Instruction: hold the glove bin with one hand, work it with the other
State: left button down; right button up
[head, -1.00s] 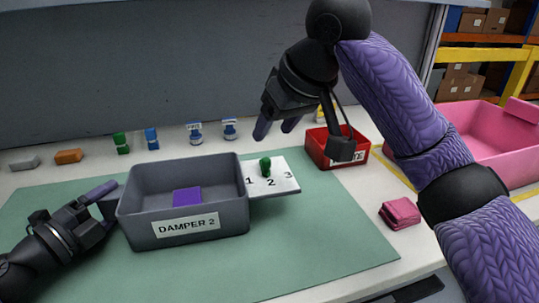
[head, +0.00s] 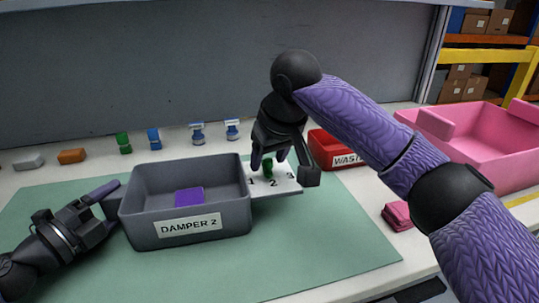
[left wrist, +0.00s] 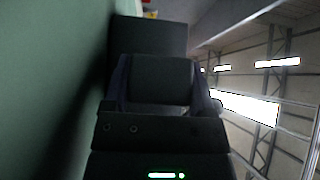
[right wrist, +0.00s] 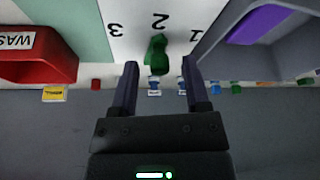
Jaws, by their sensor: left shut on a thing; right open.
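The glove bin is a grey open box (head: 150,232) labelled DAMPER 2, on the green mat, with a purple block (head: 189,197) inside. A white plate marked 1, 2, 3 (head: 288,184) joins its right side and carries a green knob (head: 268,167) near the 2. My left gripper (head: 104,192) is shut on the bin's left side; its wrist view shows a dark surface between the fingers (left wrist: 160,80). My right gripper (head: 268,163) is open above the plate. In the right wrist view the green knob (right wrist: 157,55) lies just ahead, between the fingertip lines (right wrist: 160,65).
A red WASTE bin (head: 335,150) stands behind right of the plate. A pink bin (head: 480,150) and a folded pink cloth (head: 397,215) are at the right. Small green, blue, orange and grey items (head: 71,156) line the back. The front of the mat (head: 300,240) is clear.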

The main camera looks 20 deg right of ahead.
pick_arm(q)
jog(key=shift+f, duration=0.1)
pick_arm(e)
grip_shut()
jog(key=shift+d+n, duration=0.2)
jog(key=shift+n, duration=0.4)
grip_release()
jog(key=v, duration=1.2)
jog(key=shift+d, duration=0.2)
pick_arm(q)
grip_release()
